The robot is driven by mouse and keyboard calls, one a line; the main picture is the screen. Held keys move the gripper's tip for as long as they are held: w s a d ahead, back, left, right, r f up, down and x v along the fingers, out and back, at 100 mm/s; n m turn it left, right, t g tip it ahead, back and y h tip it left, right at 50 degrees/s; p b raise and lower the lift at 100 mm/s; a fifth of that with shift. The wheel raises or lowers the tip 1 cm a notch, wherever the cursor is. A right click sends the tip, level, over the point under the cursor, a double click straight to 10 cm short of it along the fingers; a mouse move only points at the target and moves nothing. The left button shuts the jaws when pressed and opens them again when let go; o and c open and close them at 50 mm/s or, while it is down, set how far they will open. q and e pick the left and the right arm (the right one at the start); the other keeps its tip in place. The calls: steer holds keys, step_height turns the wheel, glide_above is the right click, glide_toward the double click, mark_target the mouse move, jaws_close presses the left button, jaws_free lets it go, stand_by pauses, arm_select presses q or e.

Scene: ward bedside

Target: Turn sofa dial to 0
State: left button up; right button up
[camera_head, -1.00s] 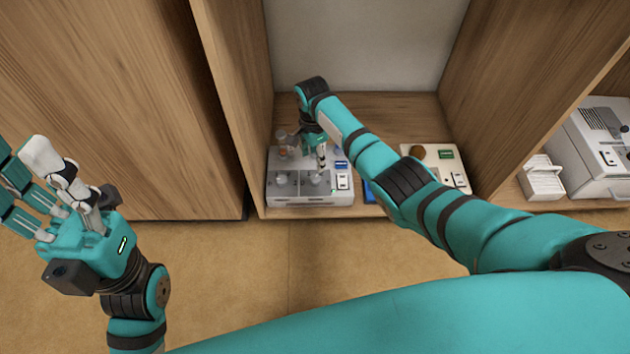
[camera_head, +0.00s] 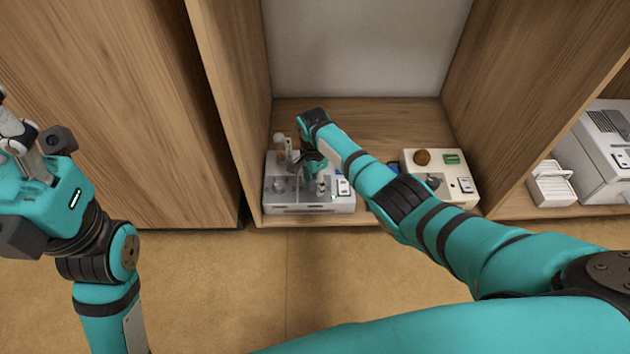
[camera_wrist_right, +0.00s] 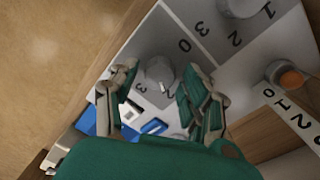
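A grey control box (camera_head: 310,207) stands on the low shelf and carries two grey dials. The left dial (camera_head: 279,185) shows in the head view; my right gripper (camera_head: 312,182) covers much of the other. The fingers are apart on either side of the dial; contact cannot be told. I cannot read which dial is the sofa one. My left gripper (camera_head: 22,140) is partly cut off at the left edge.
An orange-topped knob (camera_wrist_right: 290,78) with a number scale stands beside the panel. A cream box (camera_head: 455,190) with a brown knob (camera_head: 422,157) is to the right, behind my right arm. Wooden cabinet walls (camera_head: 225,90) enclose the shelf on both sides.

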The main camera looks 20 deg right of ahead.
jaws_close()
